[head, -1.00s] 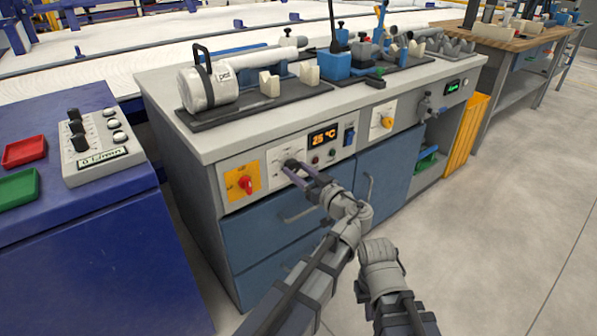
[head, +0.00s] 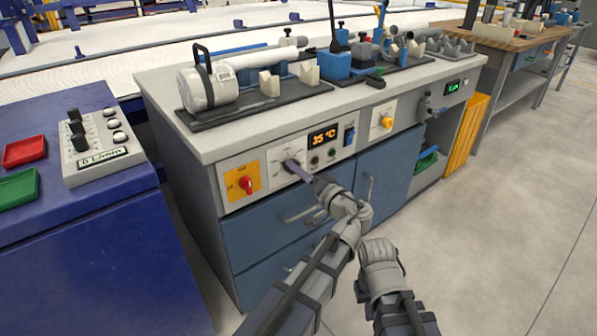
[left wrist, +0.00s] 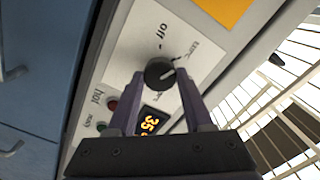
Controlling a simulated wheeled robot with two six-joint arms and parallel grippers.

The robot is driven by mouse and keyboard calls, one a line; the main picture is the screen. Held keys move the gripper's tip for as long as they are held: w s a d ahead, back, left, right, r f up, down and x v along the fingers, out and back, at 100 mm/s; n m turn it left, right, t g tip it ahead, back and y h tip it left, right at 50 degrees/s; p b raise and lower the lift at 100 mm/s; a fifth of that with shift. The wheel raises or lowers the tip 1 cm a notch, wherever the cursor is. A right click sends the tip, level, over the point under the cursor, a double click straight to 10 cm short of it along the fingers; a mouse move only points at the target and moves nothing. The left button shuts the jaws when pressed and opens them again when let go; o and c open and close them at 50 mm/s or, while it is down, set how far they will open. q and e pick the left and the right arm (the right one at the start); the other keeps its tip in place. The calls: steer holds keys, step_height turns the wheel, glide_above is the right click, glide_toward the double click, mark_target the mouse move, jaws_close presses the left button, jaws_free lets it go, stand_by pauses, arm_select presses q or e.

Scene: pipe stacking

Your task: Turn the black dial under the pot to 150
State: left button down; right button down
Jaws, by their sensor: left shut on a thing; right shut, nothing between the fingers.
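The black dial (head: 290,164) is on a white panel on the front of the grey bench, below the silver pot (head: 197,90). In the left wrist view the dial (left wrist: 159,73) shows a light pointer line and the word "off" on the panel beside it. My left gripper (head: 296,168) reaches it from the front right. Its purple fingers (left wrist: 160,80) lie on either side of the dial, shut on it. The orange display (head: 323,137) reads 35 °C. My right arm shows low in the head view, but its gripper cannot be made out.
A red knob on a yellow plate (head: 245,185) is left of the dial. A yellow knob (head: 387,122) is further right. Blue drawers (head: 262,236) with handles lie below. A blue cabinet (head: 90,235) with a slider box stands left. Floor at right is clear.

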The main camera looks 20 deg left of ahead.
arm_select(q)
steer(key=m, duration=1.2)
steer(key=shift+m, duration=0.4)
stand_by(0.4)
steer(key=shift+c, duration=1.5)
jaws_free()
steer(key=shift+s+d, duration=0.1)
arm_select(e)
steer(key=shift+d, duration=0.1)
